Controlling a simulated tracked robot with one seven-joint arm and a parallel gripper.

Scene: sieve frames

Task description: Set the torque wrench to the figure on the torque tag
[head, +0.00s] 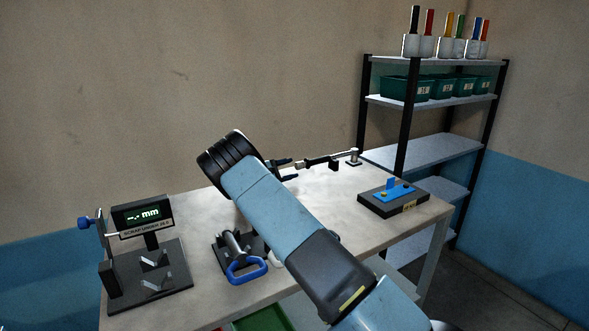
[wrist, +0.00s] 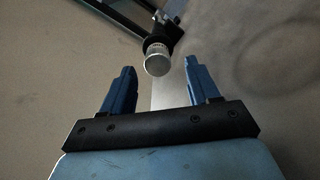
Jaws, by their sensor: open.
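The torque wrench (head: 320,161) lies level over the back of the bench, its silver and black shaft running right to a small post stand (head: 354,158). My gripper (head: 291,169) is at its left end, with the blue fingers spread apart. In the wrist view the wrench's round silver end with a marked collar (wrist: 157,63) shows ahead of and between the fingertips of my gripper (wrist: 159,75); it looks untouched. The figures on the collar are too small to read. I cannot pick out the torque tag for certain.
A gauge with a "-.- mm" display (head: 142,214) stands at the left. A blue-handled clamp-like tool (head: 246,270) sits at the front. A black box with a blue part (head: 393,203) and a small yellowish label is at the right. A shelf rack (head: 433,102) stands behind.

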